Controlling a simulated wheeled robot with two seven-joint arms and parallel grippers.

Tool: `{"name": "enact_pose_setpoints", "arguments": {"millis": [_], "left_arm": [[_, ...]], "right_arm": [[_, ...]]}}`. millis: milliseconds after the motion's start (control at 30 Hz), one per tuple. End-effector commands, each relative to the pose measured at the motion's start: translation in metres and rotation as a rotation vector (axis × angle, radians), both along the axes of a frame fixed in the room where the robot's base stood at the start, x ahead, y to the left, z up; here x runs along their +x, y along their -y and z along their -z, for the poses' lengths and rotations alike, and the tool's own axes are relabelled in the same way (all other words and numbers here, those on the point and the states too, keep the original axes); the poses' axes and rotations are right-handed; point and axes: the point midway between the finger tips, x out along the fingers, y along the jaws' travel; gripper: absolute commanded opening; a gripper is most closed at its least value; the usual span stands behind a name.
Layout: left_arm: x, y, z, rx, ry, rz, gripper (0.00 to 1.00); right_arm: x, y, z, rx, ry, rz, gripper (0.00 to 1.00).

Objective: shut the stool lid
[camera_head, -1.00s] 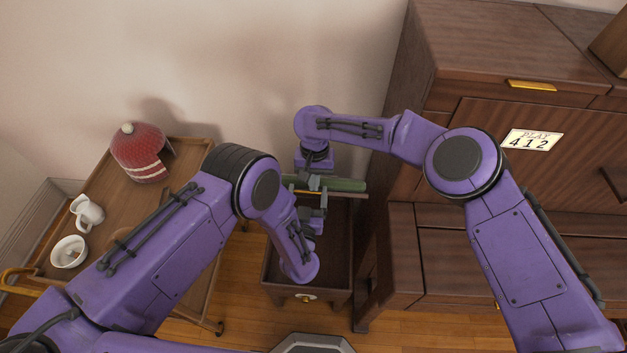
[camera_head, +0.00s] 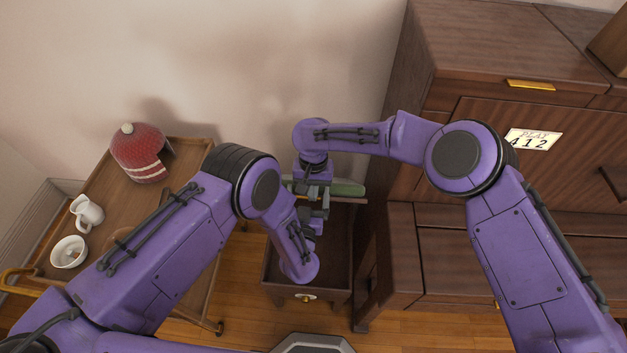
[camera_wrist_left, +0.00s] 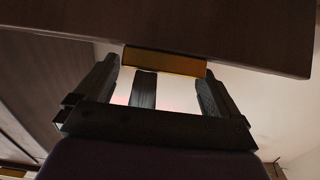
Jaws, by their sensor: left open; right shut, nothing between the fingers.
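The stool is an open dark wooden box (camera_head: 338,245) on the floor between the trolley and the cabinet. Its lid, with a green padded top (camera_head: 348,188), stands raised at the box's far side. My left gripper (camera_wrist_left: 160,80) is open at the lid's edge; a brass tab (camera_wrist_left: 165,62) on the dark lid board (camera_wrist_left: 200,30) shows between its fingertips. My right gripper (camera_head: 315,188) is shut and empty, pointing down close by the lid and the left gripper. The arms hide much of the lid's left part, and whether the right fingers touch it I cannot tell.
A trolley (camera_head: 190,155) at left carries a red and white domed cosy (camera_head: 139,153), a white jug (camera_head: 87,212) and a white bowl (camera_head: 69,252). A dark wooden cabinet (camera_head: 520,60) stands close at right. A pale wall (camera_head: 250,70) is behind.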

Motion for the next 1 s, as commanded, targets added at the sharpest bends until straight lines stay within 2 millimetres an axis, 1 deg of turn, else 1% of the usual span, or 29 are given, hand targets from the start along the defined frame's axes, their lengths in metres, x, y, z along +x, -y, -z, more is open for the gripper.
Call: {"name": "enact_pose_setpoints", "arguments": {"millis": [33,267,367,467,567,600,733,800,900,1000], "left_arm": [[0.006,-0.003,-0.002,0.002,0.014,-0.006,1.0],[0.005,-0.004,-0.002,0.001,0.013,-0.008,1.0],[-0.001,-0.003,-0.002,0.002,0.012,-0.007,1.0],[-0.019,-0.002,-0.001,0.0,0.007,-0.005,1.0],[-0.048,-0.001,0.0,-0.001,0.005,-0.003,1.0],[-0.06,-0.001,0.0,-0.001,0.005,-0.002,1.0],[-0.095,0.001,-0.002,-0.001,0.008,0.001,1.0],[-0.108,0.001,-0.002,0.0,0.01,0.001,1.0],[-0.119,0.001,-0.003,0.0,0.014,0.003,1.0],[-0.125,0.001,-0.004,0.0,0.014,0.002,1.0]], "right_arm": [[-0.005,0.001,0.007,-0.006,-0.013,-0.007,0.0],[-0.005,0.001,0.007,-0.007,-0.011,-0.007,0.0],[-0.004,0.001,0.007,-0.007,-0.01,-0.006,0.0],[-0.003,0.001,0.006,-0.006,-0.007,-0.004,0.0],[-0.002,0.001,0.004,-0.004,-0.004,-0.002,0.0],[-0.001,0.002,0.004,-0.004,-0.003,-0.001,0.0],[-0.001,0.002,0.003,-0.003,-0.002,0.001,0.0],[-0.001,0.002,0.003,-0.003,-0.002,0.001,0.0],[0.0,0.002,0.002,-0.002,-0.001,0.001,0.0],[0.0,0.002,0.002,-0.002,-0.001,0.001,0.0]]}}
